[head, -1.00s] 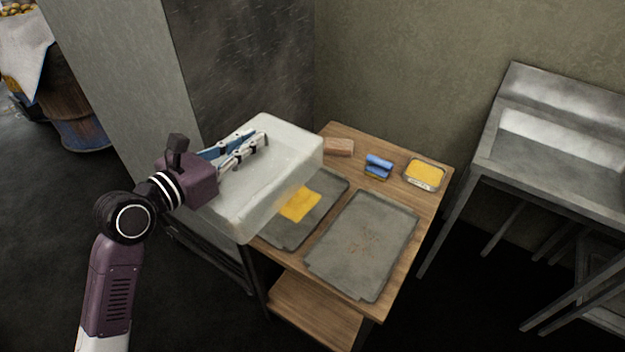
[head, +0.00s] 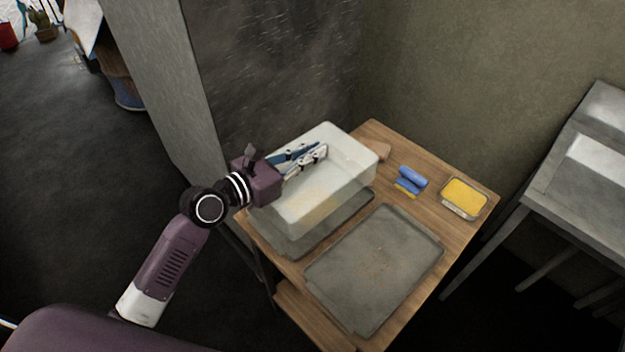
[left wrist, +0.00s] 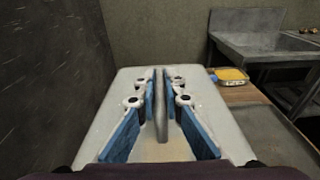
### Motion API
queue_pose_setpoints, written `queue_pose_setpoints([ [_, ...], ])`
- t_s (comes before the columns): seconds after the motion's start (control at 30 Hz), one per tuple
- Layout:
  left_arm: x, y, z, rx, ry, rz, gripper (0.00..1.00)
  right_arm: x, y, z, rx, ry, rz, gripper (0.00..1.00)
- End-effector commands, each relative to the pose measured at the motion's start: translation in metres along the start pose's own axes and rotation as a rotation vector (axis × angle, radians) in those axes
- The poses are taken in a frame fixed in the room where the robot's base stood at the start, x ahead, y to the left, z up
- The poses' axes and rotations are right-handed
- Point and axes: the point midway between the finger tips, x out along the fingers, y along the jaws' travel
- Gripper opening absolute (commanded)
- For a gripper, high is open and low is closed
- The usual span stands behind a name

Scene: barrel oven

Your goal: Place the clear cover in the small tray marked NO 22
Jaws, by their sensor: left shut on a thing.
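The clear cover (head: 345,195) is a whitish, see-through box over the left metal tray (head: 290,247). I cannot tell whether it touches the tray. A yellow patch shows faintly through it. My left gripper (head: 308,158) is shut on the cover's top. In the left wrist view the blue-padded fingers (left wrist: 160,105) close on an upright grip in the middle of the cover (left wrist: 113,108). A small tray with yellow contents (head: 464,198) stands at the table's right corner; its front label is too small to read. My right gripper is out of view.
A larger bare metal tray (head: 375,270) lies on the wooden table (head: 437,213). A wall closes off the back. A metal sink stands at right.

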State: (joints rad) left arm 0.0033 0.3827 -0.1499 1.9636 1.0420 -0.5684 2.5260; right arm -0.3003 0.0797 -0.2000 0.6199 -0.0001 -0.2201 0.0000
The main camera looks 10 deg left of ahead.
Motion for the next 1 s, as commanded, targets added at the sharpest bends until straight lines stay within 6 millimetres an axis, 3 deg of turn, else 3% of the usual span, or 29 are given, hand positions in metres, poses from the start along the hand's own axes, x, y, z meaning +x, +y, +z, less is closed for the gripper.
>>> queue_pose_setpoints([
  [0.03, 0.002, 0.000, -0.015, -0.001, 0.001, 0.000, 0.00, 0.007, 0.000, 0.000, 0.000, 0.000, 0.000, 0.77],
  [0.1, 0.004, 0.000, -0.026, -0.001, 0.000, 0.000, 0.00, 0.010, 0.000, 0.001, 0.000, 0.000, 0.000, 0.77],
  [0.3, 0.007, 0.000, -0.042, 0.001, -0.001, -0.001, 0.00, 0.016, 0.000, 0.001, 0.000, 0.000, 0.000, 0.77],
  [0.5, 0.011, 0.000, -0.074, 0.001, 0.000, -0.001, 0.00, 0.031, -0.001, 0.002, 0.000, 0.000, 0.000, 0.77],
  [1.0, 0.013, 0.000, -0.084, 0.000, -0.003, 0.001, 0.00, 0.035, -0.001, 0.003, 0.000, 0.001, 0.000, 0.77],
])
